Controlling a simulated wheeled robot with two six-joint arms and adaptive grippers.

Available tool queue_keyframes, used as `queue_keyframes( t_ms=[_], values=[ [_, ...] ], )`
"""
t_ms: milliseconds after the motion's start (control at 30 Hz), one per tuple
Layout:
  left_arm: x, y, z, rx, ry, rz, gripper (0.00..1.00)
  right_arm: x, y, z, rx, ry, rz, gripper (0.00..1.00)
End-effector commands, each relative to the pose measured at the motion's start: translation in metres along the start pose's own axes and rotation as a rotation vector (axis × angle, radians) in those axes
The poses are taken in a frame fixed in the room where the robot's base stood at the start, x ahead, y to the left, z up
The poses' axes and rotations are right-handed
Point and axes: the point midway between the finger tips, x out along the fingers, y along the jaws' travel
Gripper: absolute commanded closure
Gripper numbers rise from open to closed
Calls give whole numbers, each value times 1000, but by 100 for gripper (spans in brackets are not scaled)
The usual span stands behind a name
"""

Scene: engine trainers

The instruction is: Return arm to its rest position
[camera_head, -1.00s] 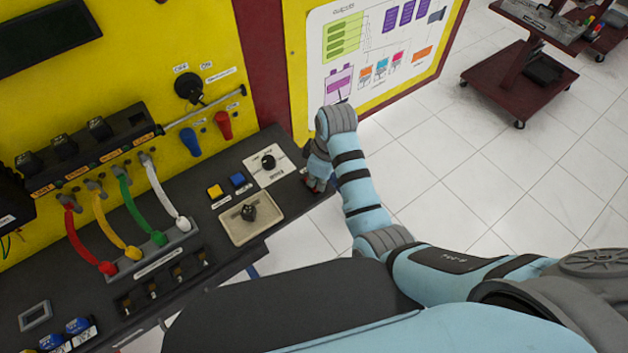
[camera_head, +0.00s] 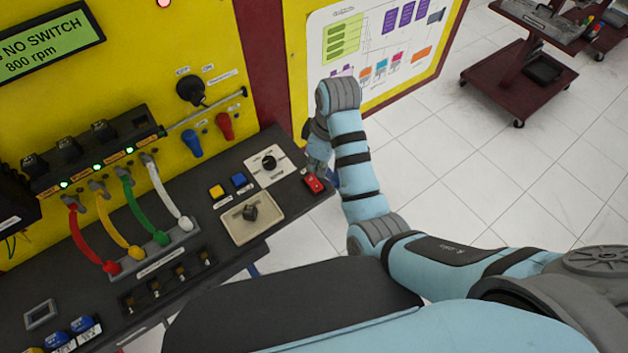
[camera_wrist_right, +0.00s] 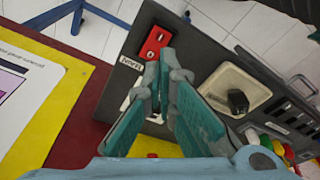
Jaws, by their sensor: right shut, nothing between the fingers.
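My right arm (camera_head: 352,165) comes in from the lower right in the head view and bends down at the right end of the black control panel. Its gripper (camera_head: 318,168) is partly hidden by the wrist, just behind a red rocker switch (camera_head: 314,183). In the right wrist view the gripper (camera_wrist_right: 168,62) shows with its teal-padded fingers together and nothing between them. The red switch (camera_wrist_right: 155,42) lies just beyond the fingertips there, and the fingers look apart from it. My left gripper is not in view.
The yellow board (camera_head: 150,75) stands behind. A lit display (camera_head: 50,48) reads "NO SWITCH 800 rpm". Floor (camera_head: 480,180) is open at right.

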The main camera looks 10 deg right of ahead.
Motion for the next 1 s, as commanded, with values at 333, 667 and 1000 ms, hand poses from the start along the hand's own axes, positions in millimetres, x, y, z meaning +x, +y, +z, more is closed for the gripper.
queue_keyframes(
  t_ms=[333,667,1000],
  values=[
    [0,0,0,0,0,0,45,0,0,0,0,0,0,100],
    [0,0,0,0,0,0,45,41,-14,73,245,1,67,100],
    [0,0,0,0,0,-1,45,49,-71,210,649,52,238,100]
  ],
)
